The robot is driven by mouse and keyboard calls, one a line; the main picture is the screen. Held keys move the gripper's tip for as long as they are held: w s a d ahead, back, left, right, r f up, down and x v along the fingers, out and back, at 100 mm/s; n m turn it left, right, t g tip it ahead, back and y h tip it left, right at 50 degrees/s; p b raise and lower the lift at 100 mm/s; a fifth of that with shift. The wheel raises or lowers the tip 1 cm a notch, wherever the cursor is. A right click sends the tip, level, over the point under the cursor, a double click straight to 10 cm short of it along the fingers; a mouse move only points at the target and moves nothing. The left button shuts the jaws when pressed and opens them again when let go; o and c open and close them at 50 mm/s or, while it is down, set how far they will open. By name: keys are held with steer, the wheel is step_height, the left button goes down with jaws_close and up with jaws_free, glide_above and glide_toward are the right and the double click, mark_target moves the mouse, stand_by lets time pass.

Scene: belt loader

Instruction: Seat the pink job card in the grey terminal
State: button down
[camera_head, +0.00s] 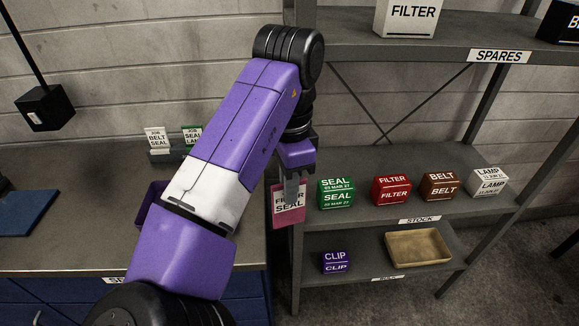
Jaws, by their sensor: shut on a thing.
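The pink job card (288,217) hangs below my gripper (292,188), with its printed white face toward the camera. The gripper is shut on its upper part and hides some of the print; "SEAL" is readable on it. The card is in front of the shelf upright at the right end of the workbench. It looks clear of the bench, but its exact distance from the upright cannot be told. I cannot make out a grey terminal; my arm covers part of the bench.
A card holder (160,155) with two other job cards stands at the bench's back. A blue mat (25,212) lies left. The stock shelf (345,222) carries green, red, brown and white boxes; below are a purple CLIP box (337,262) and a tan tray (418,260).

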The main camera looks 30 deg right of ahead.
steer(key=s+f+n, duration=0.4)
steer(key=f+n, duration=0.2)
steer(key=f, duration=0.9)
steer(key=s+f+n, duration=0.4)
steer(key=f+n, duration=0.3)
steer(key=f, duration=0.8)
steer(key=s+f+n, duration=0.4)
steer(key=f+n, duration=0.2)
steer(key=f, duration=0.9)
steer(key=shift+d+n, duration=0.3)
steer(key=shift+d, duration=0.15)
